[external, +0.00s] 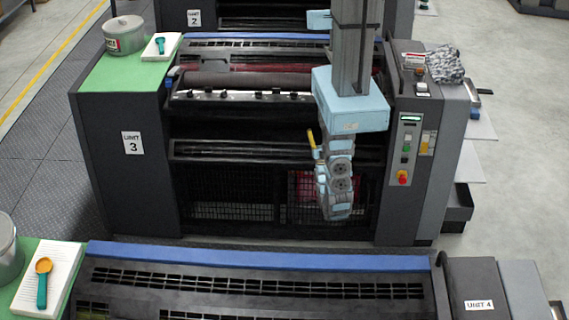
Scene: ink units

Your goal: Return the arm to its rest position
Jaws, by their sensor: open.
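My arm (340,172) hangs folded below the light-blue carriage box (350,100), in front of the dark front of unit 3 (122,170). My gripper (314,144) is small at the left side of the folded arm, beside a narrow yellow part pointing up. It is open, and I see nothing held in it. Its fingers are too small to make out clearly. The arm hides part of the mesh guard behind it.
Unit 4 (260,285) stands in front, with a blue strip along its edge. A control panel (405,150) is right of the arm. A lidded pot (124,36) and a blue spoon on a white pad (161,46) sit on unit 3's green top (118,75). A grey cloth (445,64) lies at right.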

